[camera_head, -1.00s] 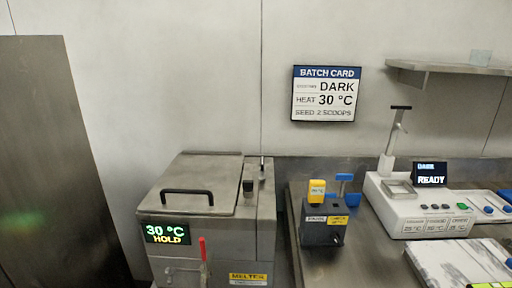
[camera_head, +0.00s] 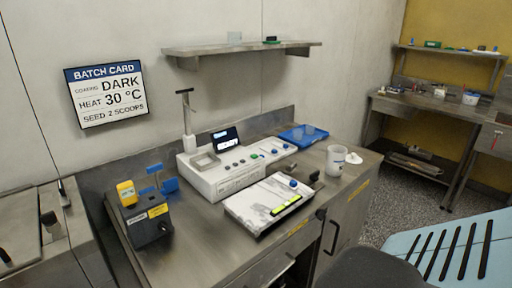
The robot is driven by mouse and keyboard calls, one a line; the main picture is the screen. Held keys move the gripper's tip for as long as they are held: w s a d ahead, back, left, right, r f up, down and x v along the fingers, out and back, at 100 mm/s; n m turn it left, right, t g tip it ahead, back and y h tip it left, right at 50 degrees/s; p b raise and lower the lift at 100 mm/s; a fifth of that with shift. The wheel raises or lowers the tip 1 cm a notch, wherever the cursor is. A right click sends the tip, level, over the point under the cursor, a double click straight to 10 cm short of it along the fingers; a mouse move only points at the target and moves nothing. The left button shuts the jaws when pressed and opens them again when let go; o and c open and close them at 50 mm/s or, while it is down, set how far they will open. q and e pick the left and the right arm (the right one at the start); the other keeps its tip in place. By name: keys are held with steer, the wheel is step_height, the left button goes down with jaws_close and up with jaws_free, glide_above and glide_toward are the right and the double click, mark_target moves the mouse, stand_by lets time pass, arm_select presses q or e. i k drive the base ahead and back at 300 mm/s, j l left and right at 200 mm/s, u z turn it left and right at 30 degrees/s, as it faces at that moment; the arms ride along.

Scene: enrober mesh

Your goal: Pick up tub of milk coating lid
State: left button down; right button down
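A white tub (camera_head: 336,160) stands upright near the right end of the steel bench. A small white piece (camera_head: 354,158) lies beside it on the right; I cannot tell if it is a lid. Another white tub with a blue marking (camera_head: 470,98) stands on the far bench at the right. I cannot read a label on either tub, so I cannot tell which holds milk coating. Neither of my grippers is in view.
The steel bench (camera_head: 190,262) carries a white machine (camera_head: 225,178), a marble slab (camera_head: 262,203), a dark box with a yellow device (camera_head: 143,218) and a blue tray (camera_head: 318,134). The melter (camera_head: 18,225) is at left. A light blue slotted surface (camera_head: 405,262) fills the lower right.

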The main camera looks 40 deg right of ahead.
mark_target(353, 158)
steer(key=z, duration=2.05)
